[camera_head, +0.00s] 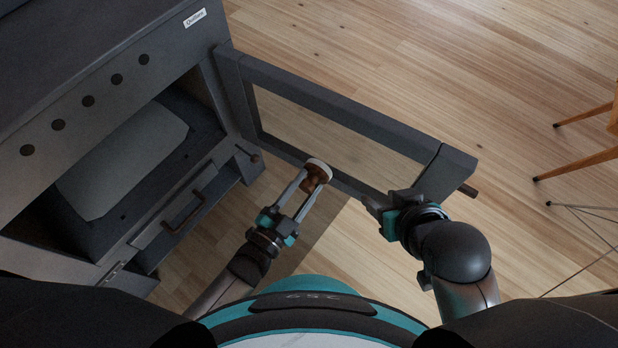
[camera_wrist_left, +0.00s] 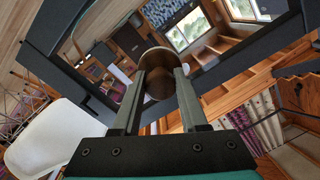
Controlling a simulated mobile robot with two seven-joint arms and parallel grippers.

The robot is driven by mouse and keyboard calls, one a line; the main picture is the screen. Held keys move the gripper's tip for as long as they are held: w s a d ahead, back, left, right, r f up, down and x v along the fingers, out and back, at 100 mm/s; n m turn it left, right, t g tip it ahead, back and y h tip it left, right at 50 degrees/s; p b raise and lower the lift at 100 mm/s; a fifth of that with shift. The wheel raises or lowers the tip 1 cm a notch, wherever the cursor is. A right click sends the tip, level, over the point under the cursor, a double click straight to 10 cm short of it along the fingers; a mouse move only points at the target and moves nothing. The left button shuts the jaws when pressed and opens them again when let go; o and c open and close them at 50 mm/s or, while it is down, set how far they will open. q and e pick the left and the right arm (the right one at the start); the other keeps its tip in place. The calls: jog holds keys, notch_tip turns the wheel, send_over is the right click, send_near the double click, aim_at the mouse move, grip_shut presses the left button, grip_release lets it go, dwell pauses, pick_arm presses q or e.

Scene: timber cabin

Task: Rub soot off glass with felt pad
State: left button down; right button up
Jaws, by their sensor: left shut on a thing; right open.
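The stove's dark framed door (camera_head: 340,98) stands swung open, and its clear glass (camera_head: 325,128) shows the floor through it. I cannot make out soot on the glass. My left gripper (camera_head: 304,184) is shut on the brown knob of a round felt pad with a pale rim (camera_head: 319,165). The pad is at the door's lower rail in the head view, near the glass; contact is unclear. The left wrist view shows the felt pad (camera_wrist_left: 151,61) before the door frame (camera_wrist_left: 75,75). My right gripper (camera_head: 383,204) is open at the door's lower right corner, close to the frame.
The dark stove (camera_head: 95,60) fills the left, its firebox open with a pale grey block (camera_head: 125,165) inside. A drawer with a handle (camera_head: 184,213) sticks out below. Wooden chair legs (camera_head: 580,165) stand at the right. The wooden floor beyond the door is clear.

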pick_arm(q)
jog(key=shift+p+v, duration=0.45)
jog(key=shift+v, duration=1.05)
jog(key=shift+w+r, duration=0.1)
jog(key=shift+w, duration=0.05)
